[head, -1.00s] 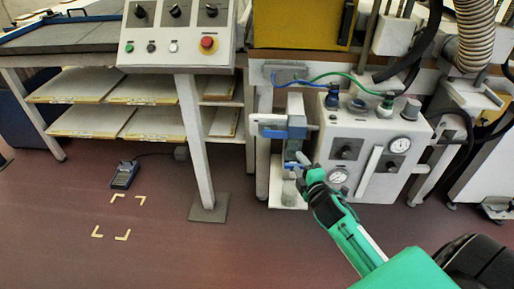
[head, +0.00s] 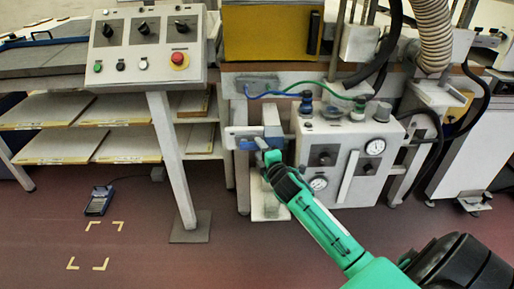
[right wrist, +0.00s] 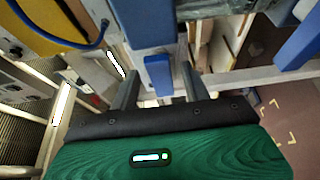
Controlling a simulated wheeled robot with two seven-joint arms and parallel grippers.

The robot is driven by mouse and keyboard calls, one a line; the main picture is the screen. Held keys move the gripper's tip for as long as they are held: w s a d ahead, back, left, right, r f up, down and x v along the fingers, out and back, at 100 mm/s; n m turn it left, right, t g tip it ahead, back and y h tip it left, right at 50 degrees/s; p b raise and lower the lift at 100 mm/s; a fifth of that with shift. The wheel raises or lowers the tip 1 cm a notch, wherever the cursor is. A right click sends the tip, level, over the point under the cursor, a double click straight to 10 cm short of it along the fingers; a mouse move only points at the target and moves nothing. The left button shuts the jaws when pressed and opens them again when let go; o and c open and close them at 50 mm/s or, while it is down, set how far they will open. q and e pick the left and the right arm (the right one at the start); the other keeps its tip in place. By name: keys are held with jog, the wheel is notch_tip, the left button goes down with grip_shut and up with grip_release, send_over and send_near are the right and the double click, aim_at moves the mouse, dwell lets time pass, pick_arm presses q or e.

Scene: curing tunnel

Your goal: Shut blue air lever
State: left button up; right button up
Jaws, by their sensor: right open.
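The blue air lever (right wrist: 158,74) shows in the right wrist view as a short blue bar between my right gripper's two fingers (right wrist: 158,88), with gaps at both sides. In the head view, my right gripper (head: 263,150) is at the front of the air unit (head: 272,120), a pale and blue assembly left of the gauge box. A blue part (head: 247,144) shows just left of the fingers there. The fingers are open, and the gripper partly hides the unit. I cannot tell whether they touch the lever. My left gripper is out of view.
The gauge box (head: 345,158) with dials and hoses stands close on the right. The control panel (head: 148,47) and its leg (head: 170,160) are on the left. A blue-grey device (head: 99,201) lies on the floor near yellow corner marks. The floor in front is clear.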

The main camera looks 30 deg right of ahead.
jog(key=shift+w+d, duration=0.25)
jog(key=shift+w, duration=1.05)
grip_shut()
